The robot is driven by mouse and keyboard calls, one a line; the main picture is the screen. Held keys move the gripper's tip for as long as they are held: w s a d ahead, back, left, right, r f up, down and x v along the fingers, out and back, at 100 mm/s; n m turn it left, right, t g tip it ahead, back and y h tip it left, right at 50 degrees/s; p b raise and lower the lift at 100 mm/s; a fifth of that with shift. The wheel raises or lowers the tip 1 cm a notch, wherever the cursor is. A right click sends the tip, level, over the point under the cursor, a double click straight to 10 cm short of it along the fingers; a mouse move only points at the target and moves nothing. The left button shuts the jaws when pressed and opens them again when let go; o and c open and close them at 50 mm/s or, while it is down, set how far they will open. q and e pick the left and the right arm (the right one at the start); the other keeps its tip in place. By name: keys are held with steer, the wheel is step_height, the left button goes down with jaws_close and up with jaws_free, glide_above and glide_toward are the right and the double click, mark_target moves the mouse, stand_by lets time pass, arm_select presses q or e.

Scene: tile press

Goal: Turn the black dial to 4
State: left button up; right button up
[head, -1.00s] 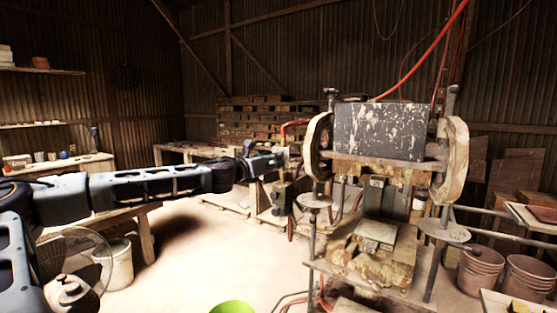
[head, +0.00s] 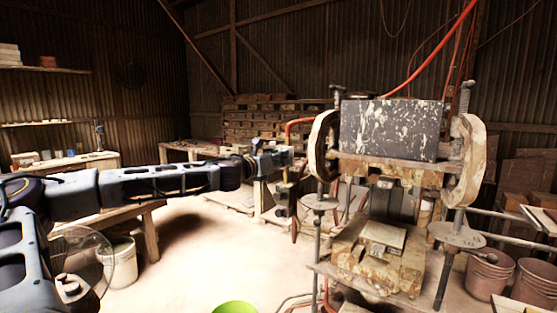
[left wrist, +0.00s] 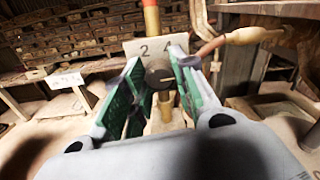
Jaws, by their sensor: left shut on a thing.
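The black dial (left wrist: 158,73) shows in the left wrist view, between the green-padded fingers of my left gripper (left wrist: 158,92). The gripper is shut on it. Behind the dial stands a pale plate (left wrist: 157,47) with the figures 2 and 4; I cannot read where the dial points. In the head view my left gripper (head: 284,158) reaches in from the left, at the left side of the press (head: 395,130). The dial cannot be made out there. My right gripper is not in view.
A wooden-handled lever (left wrist: 245,37) sticks out to the right of the plate. A red hose (head: 430,55) runs up from the press. A green bowl (head: 235,307) is at the bottom, and buckets (head: 490,275) stand at right. The floor left of the press is mostly clear.

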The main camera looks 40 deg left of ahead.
arm_select(q)
steer(key=shift+c, duration=1)
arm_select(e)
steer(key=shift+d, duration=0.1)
arm_select(q)
steer(key=shift+n, duration=0.3)
steer(key=n+b, duration=0.1)
steer(key=n, duration=1)
steer(key=shift+b, duration=0.4)
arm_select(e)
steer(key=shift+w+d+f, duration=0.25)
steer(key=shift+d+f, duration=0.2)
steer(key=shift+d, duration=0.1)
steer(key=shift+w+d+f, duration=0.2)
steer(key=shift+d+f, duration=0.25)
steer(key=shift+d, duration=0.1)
arm_select(q)
steer(key=shift+n, duration=0.3)
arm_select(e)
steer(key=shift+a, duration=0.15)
